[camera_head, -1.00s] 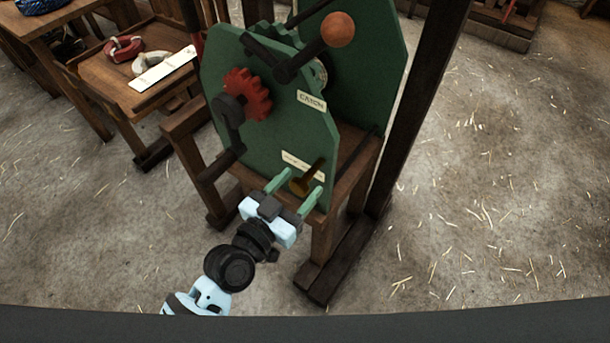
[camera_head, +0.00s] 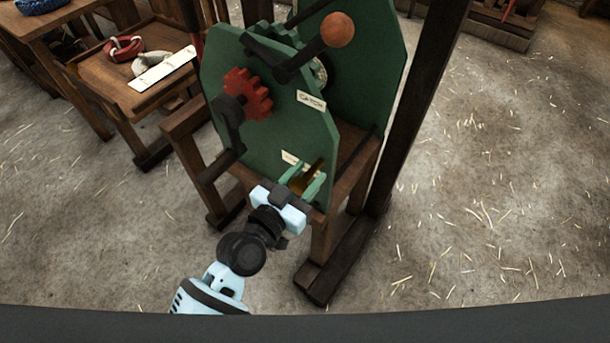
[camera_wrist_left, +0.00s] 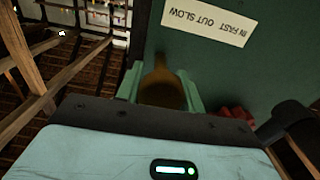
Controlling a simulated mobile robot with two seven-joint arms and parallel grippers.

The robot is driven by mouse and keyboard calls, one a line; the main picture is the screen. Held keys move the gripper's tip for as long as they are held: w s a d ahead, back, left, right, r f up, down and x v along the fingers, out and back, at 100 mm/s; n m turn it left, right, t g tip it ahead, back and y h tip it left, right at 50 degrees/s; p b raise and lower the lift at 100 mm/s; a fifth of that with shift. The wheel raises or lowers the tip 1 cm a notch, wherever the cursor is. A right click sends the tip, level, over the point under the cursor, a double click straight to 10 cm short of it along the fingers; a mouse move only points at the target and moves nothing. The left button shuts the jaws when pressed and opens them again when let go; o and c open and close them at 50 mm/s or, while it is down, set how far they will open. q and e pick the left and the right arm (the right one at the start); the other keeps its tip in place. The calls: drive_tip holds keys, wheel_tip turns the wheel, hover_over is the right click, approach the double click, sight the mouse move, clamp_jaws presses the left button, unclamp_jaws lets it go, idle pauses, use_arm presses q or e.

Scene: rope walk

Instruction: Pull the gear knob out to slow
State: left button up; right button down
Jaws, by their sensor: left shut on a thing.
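The gear knob (camera_head: 308,178) is a brass-brown handle low on the front of the green machine panel (camera_head: 290,120). My left gripper (camera_head: 305,184) is at the knob, its two green fingers shut on it from either side. In the left wrist view the knob (camera_wrist_left: 162,88) stands between the fingers, and a label (camera_wrist_left: 209,22) reading "IN FAST OUT SLOW" shows upside down above it. How far out the knob sits is hard to tell. My right gripper is not in view.
A crank with an orange ball (camera_head: 338,29), a red gear (camera_head: 248,94) and a dark crank arm (camera_head: 229,125) are on the machine. A dark post (camera_head: 415,100) stands to its right. A wooden bench (camera_head: 125,80) is at the left. The floor at right is clear but for straw.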

use_arm(q)
drive_tip(key=shift+p+v, duration=0.3)
drive_tip(key=shift+v, duration=1.25)
clamp_jaws()
drive_tip(key=shift+w, duration=0.1)
drive_tip(key=o, duration=1.2)
unclamp_jaws()
approach(296, 189)
drive_tip(key=x, duration=0.2)
drive_tip(key=shift+b, duration=0.3)
